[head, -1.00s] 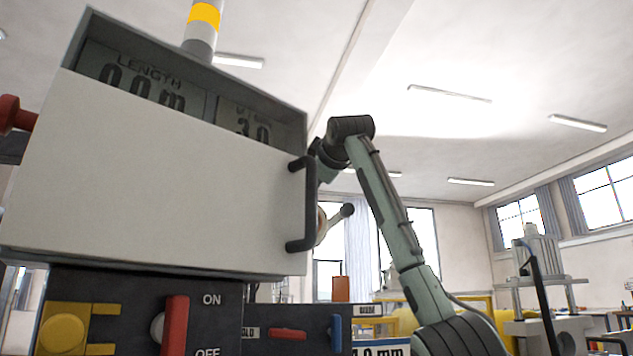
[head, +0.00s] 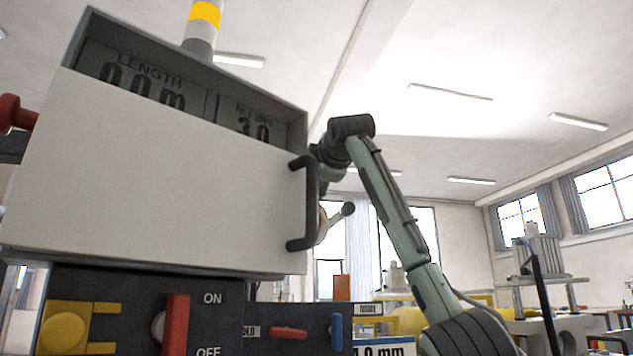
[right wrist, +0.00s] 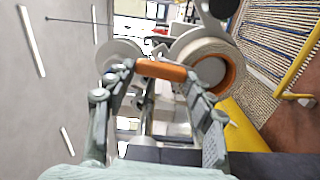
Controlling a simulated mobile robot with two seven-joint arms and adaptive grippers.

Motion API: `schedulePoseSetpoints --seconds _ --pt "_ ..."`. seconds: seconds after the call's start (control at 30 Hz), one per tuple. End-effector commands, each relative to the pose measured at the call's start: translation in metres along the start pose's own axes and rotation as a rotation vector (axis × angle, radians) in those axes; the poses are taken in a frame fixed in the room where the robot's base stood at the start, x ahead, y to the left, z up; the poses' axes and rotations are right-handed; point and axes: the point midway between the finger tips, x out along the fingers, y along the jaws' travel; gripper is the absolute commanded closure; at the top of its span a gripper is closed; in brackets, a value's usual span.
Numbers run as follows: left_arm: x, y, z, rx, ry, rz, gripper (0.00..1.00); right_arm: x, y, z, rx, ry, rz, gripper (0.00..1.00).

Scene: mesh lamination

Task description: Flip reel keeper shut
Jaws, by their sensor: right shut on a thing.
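The orange reel keeper (right wrist: 162,70) is a short bar seen in the right wrist view, lying across between my fingers. My right gripper (right wrist: 157,76) is shut on it. Just beyond it is a pale reel (right wrist: 205,45) with an orange core, and a second pale disc (right wrist: 122,50) stands to the left. In the head view my right arm reaches in from the right, and its gripper is hidden behind the white cabinet panel. The keeper is hidden there too. My left gripper is not in view.
The white cabinet panel (head: 150,175) with a dark handle (head: 305,205) fills the head view's left side. Below it are a red ON/OFF lever (head: 175,325) and a yellow knob (head: 63,333). A yellow frame (right wrist: 300,55) stands at the wrist view's right.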

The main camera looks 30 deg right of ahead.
Motion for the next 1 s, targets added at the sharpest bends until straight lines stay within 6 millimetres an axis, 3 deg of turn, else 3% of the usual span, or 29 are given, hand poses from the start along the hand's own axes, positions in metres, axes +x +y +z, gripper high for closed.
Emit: schedulePoseSetpoints --seconds 0.23,0.27,0.4,0.77,1.0 --pt "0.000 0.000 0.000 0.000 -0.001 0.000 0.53 -0.001 0.003 0.000 -0.004 0.000 0.007 0.76" --pt "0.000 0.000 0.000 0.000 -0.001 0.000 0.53 -0.001 0.003 0.000 -0.004 -0.001 0.007 0.43" --pt "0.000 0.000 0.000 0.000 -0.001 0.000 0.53 -0.001 0.002 0.000 -0.002 -0.001 0.005 0.26" --pt "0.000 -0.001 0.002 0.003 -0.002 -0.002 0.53 -0.004 0.001 0.000 -0.001 -0.001 0.003 0.26" --pt "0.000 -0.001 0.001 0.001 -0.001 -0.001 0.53 -0.043 0.002 0.000 -0.001 0.000 0.006 0.26"
